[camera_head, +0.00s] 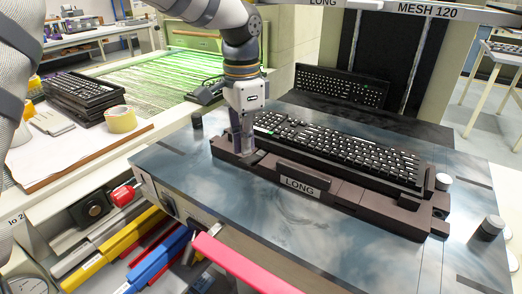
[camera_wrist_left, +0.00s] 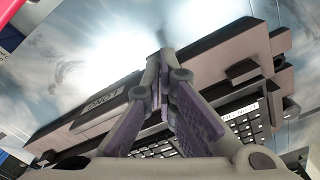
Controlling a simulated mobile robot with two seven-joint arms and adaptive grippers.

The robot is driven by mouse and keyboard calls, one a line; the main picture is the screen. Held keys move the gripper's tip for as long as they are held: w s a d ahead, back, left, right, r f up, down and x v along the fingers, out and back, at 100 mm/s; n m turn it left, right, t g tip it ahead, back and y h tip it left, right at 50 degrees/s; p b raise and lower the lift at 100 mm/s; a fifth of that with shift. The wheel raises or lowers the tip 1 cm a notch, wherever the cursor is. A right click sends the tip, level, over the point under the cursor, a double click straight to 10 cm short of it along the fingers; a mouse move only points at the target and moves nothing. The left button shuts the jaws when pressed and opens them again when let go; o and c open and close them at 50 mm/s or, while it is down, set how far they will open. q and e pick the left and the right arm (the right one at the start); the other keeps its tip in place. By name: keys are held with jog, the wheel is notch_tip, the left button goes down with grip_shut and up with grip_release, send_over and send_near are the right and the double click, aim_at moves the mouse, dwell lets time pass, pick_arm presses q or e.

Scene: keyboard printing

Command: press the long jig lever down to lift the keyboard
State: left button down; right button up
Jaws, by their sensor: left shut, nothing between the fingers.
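The dark jig (camera_head: 345,203) with a LONG label (camera_head: 300,186) lies on the table, and a black keyboard (camera_head: 345,143) with white legends lies along it. In the left wrist view the jig (camera_wrist_left: 200,50) and part of the keyboard (camera_wrist_left: 243,122) show behind the fingers. My left gripper (camera_head: 243,152) points down at the jig's left end, its fingers closed together and empty. It also shows in the left wrist view (camera_wrist_left: 163,62). I cannot make out a separate lever; the gripper covers part of that end. Contact with the jig cannot be told. My right gripper is out of view.
A second keyboard (camera_head: 340,85) stands behind, under the MESH 120 sign (camera_head: 428,10). Short round posts (camera_head: 490,228) stand on the blue-grey table (camera_head: 270,225). A pink bar (camera_head: 245,265) juts out at the front. Stacked keyboards (camera_head: 80,92) and a tape roll (camera_head: 121,119) sit at left.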

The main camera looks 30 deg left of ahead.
aim_at(246, 160)
pick_arm(q)
jog(key=shift+f, duration=0.15)
jog(key=shift+f, duration=1.8)
notch_tip(246, 160, up, 7)
jog(key=shift+p, duration=0.55)
jog(key=shift+r, duration=0.6)
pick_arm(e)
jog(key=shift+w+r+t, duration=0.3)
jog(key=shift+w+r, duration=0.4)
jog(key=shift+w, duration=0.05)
